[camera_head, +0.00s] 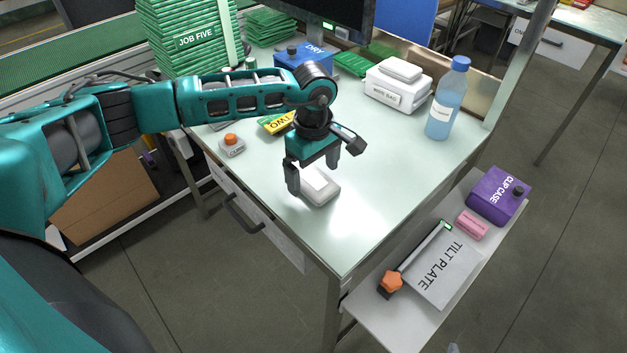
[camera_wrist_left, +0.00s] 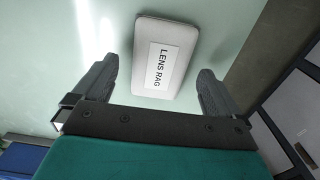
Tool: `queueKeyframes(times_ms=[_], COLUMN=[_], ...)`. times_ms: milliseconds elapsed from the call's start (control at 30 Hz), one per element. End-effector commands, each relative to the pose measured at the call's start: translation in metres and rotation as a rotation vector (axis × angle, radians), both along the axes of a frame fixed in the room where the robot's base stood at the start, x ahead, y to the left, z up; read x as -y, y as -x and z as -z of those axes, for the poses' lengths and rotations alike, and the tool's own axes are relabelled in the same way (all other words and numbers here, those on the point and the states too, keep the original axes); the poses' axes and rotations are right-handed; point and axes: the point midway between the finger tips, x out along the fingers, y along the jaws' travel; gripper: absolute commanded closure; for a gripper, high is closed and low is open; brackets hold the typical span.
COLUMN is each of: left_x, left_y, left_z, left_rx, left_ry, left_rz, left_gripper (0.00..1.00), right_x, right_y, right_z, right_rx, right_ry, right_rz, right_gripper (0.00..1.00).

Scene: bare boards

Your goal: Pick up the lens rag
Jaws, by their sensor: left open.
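The lens rag (camera_head: 321,188) is a small white rounded block lying flat near the front edge of the pale table. In the left wrist view the lens rag (camera_wrist_left: 163,58) shows its "LENS RAG" label, turned sideways, beyond and between the fingertips. My left gripper (camera_head: 326,170) is open and empty, just above the rag in the head view. In the wrist view my left gripper (camera_wrist_left: 158,85) has one finger on each side of the rag, with space between. My right gripper is not in view.
A clear bottle (camera_head: 441,100), a white "WIPE BAG" case (camera_head: 397,88), a blue "DRY" box (camera_head: 303,58) and an orange-knobbed item (camera_head: 232,145) stand on the table (camera_head: 400,165). A lower shelf (camera_head: 362,300) holds the tilt plate (camera_head: 441,268) and purple clip case (camera_head: 497,196).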

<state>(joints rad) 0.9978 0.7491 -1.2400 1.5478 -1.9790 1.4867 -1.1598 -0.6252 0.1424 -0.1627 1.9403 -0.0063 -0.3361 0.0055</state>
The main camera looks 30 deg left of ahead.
Motion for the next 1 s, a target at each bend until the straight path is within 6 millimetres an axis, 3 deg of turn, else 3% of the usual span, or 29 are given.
queueKeyframes(times_ms=[133, 367, 1000], left_x=[0.0004, 0.0001, 0.0001], left_y=[0.0001, -0.0001, -0.0003], left_z=[0.0132, 0.0145, 0.0138], left_rx=[0.0, 0.001, 0.002], left_ry=[0.001, 0.001, 0.002], left_rz=[0.001, 0.001, 0.0], left_gripper=[0.01, 0.01, 0.62], right_x=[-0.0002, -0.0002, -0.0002], right_y=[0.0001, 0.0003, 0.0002], right_z=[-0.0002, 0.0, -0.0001], right_rx=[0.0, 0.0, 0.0], right_ry=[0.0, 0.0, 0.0], right_rz=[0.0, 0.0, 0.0], right_gripper=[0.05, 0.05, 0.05])
